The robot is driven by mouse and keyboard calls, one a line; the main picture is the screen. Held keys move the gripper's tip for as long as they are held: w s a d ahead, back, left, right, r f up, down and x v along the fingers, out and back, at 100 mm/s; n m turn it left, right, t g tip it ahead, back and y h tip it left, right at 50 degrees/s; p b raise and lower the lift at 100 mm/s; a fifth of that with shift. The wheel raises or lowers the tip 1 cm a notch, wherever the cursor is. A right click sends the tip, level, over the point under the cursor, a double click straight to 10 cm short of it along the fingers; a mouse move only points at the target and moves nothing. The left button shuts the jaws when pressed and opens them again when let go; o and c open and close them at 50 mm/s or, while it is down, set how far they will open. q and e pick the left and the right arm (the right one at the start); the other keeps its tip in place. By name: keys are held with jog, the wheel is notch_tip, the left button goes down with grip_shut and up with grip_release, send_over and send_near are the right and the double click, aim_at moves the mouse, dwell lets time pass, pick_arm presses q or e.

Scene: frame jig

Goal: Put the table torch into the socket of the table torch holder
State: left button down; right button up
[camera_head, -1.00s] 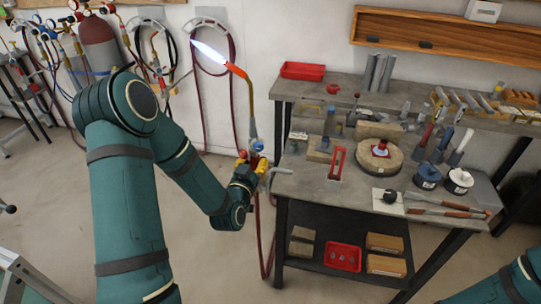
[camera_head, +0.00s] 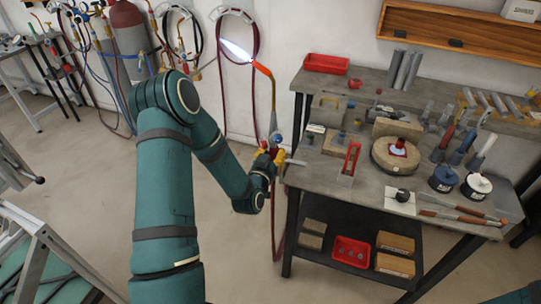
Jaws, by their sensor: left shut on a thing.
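The table torch (camera_head: 270,95) is upright, with a thin brass neck, an orange tip and a blue-white flame pointing up and left. My left gripper (camera_head: 270,156) is shut on its lower body, beside the left edge of the workbench. The gripper's fingers are small and partly hidden by the torch body. A red upright frame (camera_head: 350,160) stands on the bench right of the gripper, and a pale hook-like piece (camera_head: 294,162) is at the bench edge. I cannot tell which is the torch holder, and no socket opening is clear. My right gripper is out of view.
The grey workbench (camera_head: 360,198) carries a round wooden block (camera_head: 389,160), dark pots, tools and a red tray (camera_head: 326,63). Its lower shelf holds a red bin (camera_head: 351,252). A dark red hose hangs below the torch. Open floor lies left of the bench.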

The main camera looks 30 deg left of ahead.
pick_arm(q)
jog(key=shift+x, duration=1.2)
jog(key=shift+w+a+f+b, duration=0.15)
jog(key=shift+w+b, duration=0.15)
jog(key=shift+w, duration=0.35)
jog(key=shift+b+x, duration=0.6)
jog(key=shift+x, duration=0.65)
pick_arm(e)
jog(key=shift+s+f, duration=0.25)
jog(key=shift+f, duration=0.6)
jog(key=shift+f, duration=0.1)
pick_arm(q)
jog(key=b, duration=0.2)
jog(key=shift+b, duration=0.3)
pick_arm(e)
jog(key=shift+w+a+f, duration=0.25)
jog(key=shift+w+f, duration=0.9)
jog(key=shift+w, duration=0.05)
pick_arm(q)
jog(key=shift+f, duration=0.1)
